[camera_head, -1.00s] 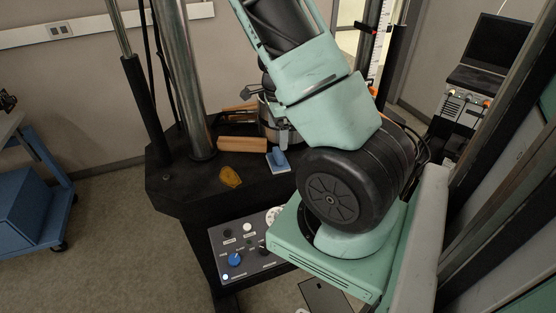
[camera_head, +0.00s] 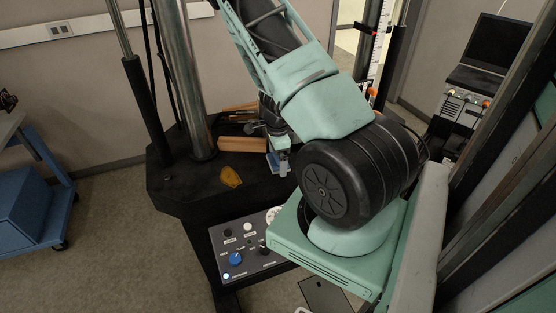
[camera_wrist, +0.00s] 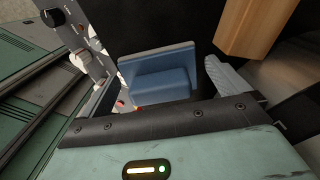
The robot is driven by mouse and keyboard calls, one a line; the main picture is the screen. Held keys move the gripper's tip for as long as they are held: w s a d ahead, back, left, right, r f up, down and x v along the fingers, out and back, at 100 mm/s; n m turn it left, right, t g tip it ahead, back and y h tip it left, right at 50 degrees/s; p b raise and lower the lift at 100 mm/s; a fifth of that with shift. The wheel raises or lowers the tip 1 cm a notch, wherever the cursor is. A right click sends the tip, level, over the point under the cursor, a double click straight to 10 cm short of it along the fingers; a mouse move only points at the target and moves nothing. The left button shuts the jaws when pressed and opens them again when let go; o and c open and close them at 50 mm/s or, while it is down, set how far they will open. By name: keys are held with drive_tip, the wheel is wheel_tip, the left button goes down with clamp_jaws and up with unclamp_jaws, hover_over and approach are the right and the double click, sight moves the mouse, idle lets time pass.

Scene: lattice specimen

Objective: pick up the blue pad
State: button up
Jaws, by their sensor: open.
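The blue pad (camera_wrist: 165,78) is a flat plate with a raised block on it. It shows in the wrist view just ahead of my gripper (camera_wrist: 163,92), lying between the two open fingers. The pale grey right finger is close beside the pad's right end; the left finger is near its left end. I cannot tell whether either touches it. In the head view the pad (camera_head: 272,169) lies on the dark machine table (camera_head: 200,184), partly hidden by my gripper (camera_head: 280,163) above it.
A wooden block (camera_head: 242,145) lies behind the pad, close to my right finger in the wrist view. An orange-yellow flat piece (camera_head: 230,177) lies to the left. A control panel (camera_head: 243,245) is below the table edge. A metal column (camera_head: 186,80) stands at the left.

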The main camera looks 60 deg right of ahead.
drive_tip(key=c, duration=0.9)
drive_tip(key=shift+r, duration=0.1)
wheel_tip(320, 180, up, 18)
drive_tip(key=shift+p, duration=0.4)
drive_tip(key=shift+o, duration=0.4)
